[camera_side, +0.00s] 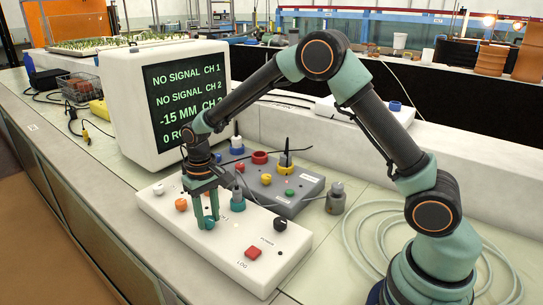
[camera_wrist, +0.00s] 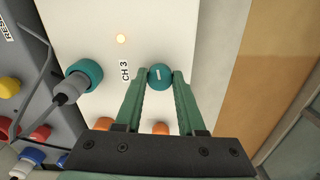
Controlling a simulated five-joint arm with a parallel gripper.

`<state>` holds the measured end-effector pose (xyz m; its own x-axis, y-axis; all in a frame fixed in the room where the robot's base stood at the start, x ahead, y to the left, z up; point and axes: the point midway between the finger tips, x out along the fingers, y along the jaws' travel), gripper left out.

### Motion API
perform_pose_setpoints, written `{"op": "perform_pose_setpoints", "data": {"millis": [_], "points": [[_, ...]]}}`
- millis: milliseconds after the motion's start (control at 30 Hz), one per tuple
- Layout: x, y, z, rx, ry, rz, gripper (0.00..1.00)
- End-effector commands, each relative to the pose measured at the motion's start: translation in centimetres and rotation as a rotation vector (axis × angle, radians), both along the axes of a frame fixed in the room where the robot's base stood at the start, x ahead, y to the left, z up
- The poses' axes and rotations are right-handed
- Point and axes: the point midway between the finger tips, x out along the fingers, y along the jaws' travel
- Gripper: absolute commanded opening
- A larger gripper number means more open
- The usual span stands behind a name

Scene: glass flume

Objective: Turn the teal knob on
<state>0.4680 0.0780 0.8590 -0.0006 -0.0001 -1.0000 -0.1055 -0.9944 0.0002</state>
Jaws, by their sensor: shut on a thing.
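The teal knob (camera_wrist: 160,77) sits on the white panel beside the "CH 3" label, with a short pale mark on its top. My gripper (camera_wrist: 161,76) is shut on it, one green finger on each side. In the side view my gripper (camera_side: 207,215) points down at the panel, and the teal knob (camera_side: 209,224) shows low between the fingertips. A small lamp (camera_wrist: 121,38) near the label glows warm. The monitor (camera_side: 187,100) reads "NO SIGNAL" for CH 1 and CH 2, and "-15 MM" for CH 3.
Orange knobs (camera_side: 181,204) lie along the same white panel (camera_side: 215,243). A red button (camera_side: 253,253) and a black knob (camera_side: 280,223) are at its right end. A teal plug (camera_wrist: 84,73) with a cable stands close to the knob. A grey box (camera_side: 280,185) with coloured sockets lies behind.

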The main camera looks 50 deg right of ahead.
Motion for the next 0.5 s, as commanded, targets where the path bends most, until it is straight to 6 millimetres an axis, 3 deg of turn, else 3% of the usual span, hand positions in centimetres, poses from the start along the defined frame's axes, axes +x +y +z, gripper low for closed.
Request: {"op": "perform_pose_setpoints", "data": {"millis": [500], "points": [[0.08,0.07,0.29,0.001,-0.002,-0.168,0.0]]}}
